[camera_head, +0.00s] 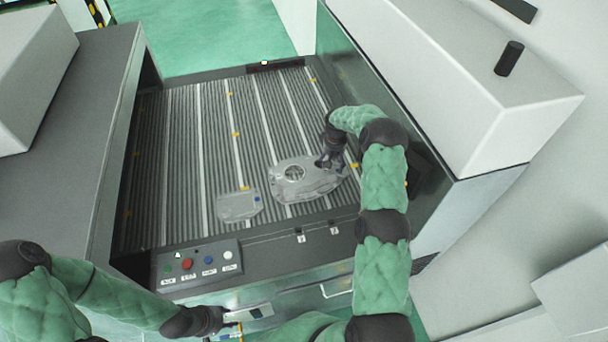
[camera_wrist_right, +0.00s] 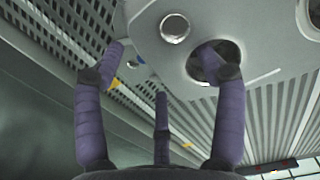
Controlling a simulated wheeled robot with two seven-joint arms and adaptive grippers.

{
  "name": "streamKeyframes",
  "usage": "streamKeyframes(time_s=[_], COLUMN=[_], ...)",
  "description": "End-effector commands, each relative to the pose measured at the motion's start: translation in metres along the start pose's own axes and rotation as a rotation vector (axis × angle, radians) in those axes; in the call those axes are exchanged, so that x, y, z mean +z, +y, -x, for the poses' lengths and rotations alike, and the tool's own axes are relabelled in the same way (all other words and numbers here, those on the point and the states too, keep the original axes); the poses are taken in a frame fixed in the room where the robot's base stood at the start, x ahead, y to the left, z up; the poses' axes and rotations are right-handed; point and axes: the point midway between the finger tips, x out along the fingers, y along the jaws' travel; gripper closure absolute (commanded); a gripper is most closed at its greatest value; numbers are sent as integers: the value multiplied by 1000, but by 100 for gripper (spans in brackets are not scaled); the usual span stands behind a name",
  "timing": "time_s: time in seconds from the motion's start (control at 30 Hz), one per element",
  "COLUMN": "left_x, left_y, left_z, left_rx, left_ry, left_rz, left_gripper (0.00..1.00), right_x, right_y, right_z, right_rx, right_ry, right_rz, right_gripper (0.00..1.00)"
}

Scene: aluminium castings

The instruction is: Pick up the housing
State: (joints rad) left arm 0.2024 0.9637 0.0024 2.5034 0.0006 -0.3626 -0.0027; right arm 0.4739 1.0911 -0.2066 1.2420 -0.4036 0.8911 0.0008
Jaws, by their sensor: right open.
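The housing, a grey aluminium casting (camera_head: 290,190) with a round opening, lies on the ribbed bed in the head view. My right gripper (camera_head: 328,160) is at its upper right edge. In the right wrist view the housing (camera_wrist_right: 255,35) fills the top. My right gripper (camera_wrist_right: 162,75) is open, its purple fingers spread. The right finger's tip overlaps a round hole in the housing; the left finger's tip is beside its edge. I cannot tell whether they touch it. My left gripper (camera_head: 225,321) is low in the head view, by the front of the machine; its finger state is unclear.
A smaller flat casting (camera_head: 239,206) lies left of the housing. A button panel (camera_head: 197,266) stands at the bed's front left. Grey side walls bound the bed, with a white cabinet (camera_head: 450,75) on the right. The bed's left and back are clear.

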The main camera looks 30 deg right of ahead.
Motion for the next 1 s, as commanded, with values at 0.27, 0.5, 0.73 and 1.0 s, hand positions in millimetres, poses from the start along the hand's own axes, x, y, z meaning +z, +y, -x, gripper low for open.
streamKeyframes(time_s=[0.27,0.5,0.73,1.0], left_x=[0,0,0,-1], left_y=[0,0,-1,-6], left_z=[0,0,-2,-15], left_rx=[0,0,0,0], left_ry=[0,0,0,0], left_rz=[0,0,0,0], left_gripper=[60,60,60,60], right_x=[0,-2,-2,-4], right_y=[0,0,0,0], right_z=[0,3,5,26], right_rx=[0,0,0,1], right_ry=[0,7,7,12], right_rz=[1,-2,-2,-2], right_gripper=[71,100,100,100])
